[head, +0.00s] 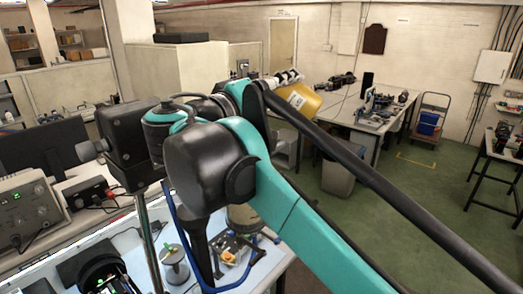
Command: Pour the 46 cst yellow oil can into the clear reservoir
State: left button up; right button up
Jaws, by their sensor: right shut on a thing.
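A yellow can (299,97) with a pale label shows beyond my right arm, above the bench and tilted. My right gripper (284,78) is at the can's upper end and shut on it; the arm hides part of the grip. A tan, see-through-looking cylinder (243,217) stands on the bench below, partly hidden by my arm; I cannot tell for sure that it is the clear reservoir. My left gripper is not in view.
Grey instruments (32,210) crowd the bench's left side. A dark device on a metal post (130,145) rises near my arm. A small board with parts (230,252) lies by the cylinder. A grey bin (342,170) and a table with equipment stand beyond, with green floor free at right.

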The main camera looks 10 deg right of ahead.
jog(key=shift+a+f+n+t+h+b, duration=0.1)
jog(key=shift+f+n+t+h+b, duration=0.25)
jog(key=shift+n, duration=0.4)
jog(key=shift+a+f+n+t+h+b, duration=0.15)
jog(key=shift+f+n+t+b, duration=0.2)
jog(key=shift+n, duration=0.4)
dwell(5.5)
jog(key=shift+w, duration=0.1)
